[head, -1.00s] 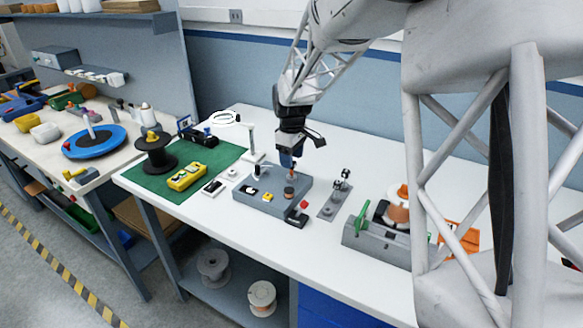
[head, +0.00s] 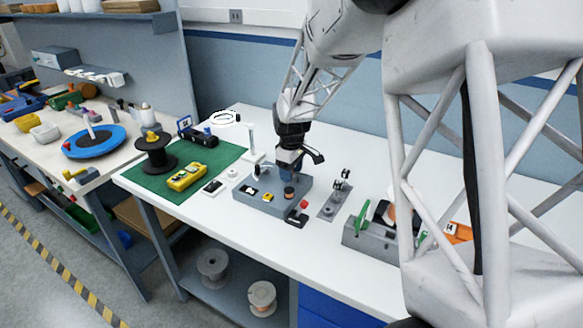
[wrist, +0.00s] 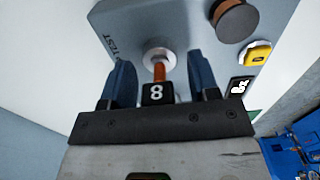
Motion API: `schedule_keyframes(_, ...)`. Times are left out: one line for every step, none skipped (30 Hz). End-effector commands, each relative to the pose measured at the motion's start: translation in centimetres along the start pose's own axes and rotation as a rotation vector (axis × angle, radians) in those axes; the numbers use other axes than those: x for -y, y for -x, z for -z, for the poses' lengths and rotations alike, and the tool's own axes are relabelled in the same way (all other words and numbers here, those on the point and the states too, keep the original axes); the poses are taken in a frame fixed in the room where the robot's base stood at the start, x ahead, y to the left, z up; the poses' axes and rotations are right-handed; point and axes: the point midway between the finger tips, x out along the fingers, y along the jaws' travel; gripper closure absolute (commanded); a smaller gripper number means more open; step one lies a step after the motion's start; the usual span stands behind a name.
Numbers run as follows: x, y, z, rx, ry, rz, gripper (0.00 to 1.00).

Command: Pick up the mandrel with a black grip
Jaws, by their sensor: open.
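A mandrel (wrist: 159,73) with an orange-copper shaft and a black grip marked 8 (wrist: 157,93) shows in the wrist view. Its far end meets a round metal socket (wrist: 157,55) on the grey test block (wrist: 190,18). My gripper (wrist: 160,62) is open, with one blue finger on each side of the mandrel and visible gaps between. In the head view my gripper (head: 288,174) is low over the back of the grey block (head: 262,208), and the mandrel there is hidden by it.
A dark round knob (head: 289,192) and a yellow button (head: 267,198) sit on the block near my gripper. A small stand (head: 335,200) with black-and-white parts is to the right. A white lamp post (head: 251,145) stands to the left. Bare white table lies behind.

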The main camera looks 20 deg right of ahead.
Motion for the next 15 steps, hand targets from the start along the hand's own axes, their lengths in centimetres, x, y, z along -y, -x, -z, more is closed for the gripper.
schedule_keyframes(0.00, 0.00, 0.00, 0.000, 0.000, 0.000, 0.45)
schedule_keyframes(0.00, 0.01, 0.00, 0.000, 0.000, 0.000, 0.45)
schedule_keyframes(-0.01, 0.01, 0.00, 0.000, 0.000, 0.000, 0.45)
schedule_keyframes(0.00, 0.01, 0.00, 0.000, 0.000, 0.000, 0.45)
schedule_keyframes(0.00, 0.01, 0.00, 0.000, 0.000, 0.000, 0.45)
schedule_keyframes(0.00, 0.02, 0.00, 0.000, 0.000, 0.000, 0.45)
schedule_keyframes(0.00, 0.02, 0.00, 0.000, 0.000, 0.000, 0.45)
schedule_keyframes(0.00, 0.02, 0.00, 0.000, 0.000, 0.000, 0.45)
schedule_keyframes(0.00, 0.02, 0.00, 0.000, 0.000, 0.000, 0.45)
schedule_keyframes(-0.01, 0.02, 0.00, 0.000, 0.000, 0.000, 0.45)
schedule_keyframes(0.00, 0.02, 0.00, 0.000, 0.000, 0.000, 0.49)
schedule_keyframes(0.00, 0.02, 0.00, 0.000, 0.000, 0.000, 0.55)
schedule_keyframes(0.00, 0.02, 0.00, 0.000, 0.000, 0.000, 0.60)
schedule_keyframes(0.00, 0.02, 0.00, 0.000, 0.000, 0.000, 0.65)
schedule_keyframes(0.00, 0.02, 0.00, 0.000, 0.000, 0.000, 0.71)
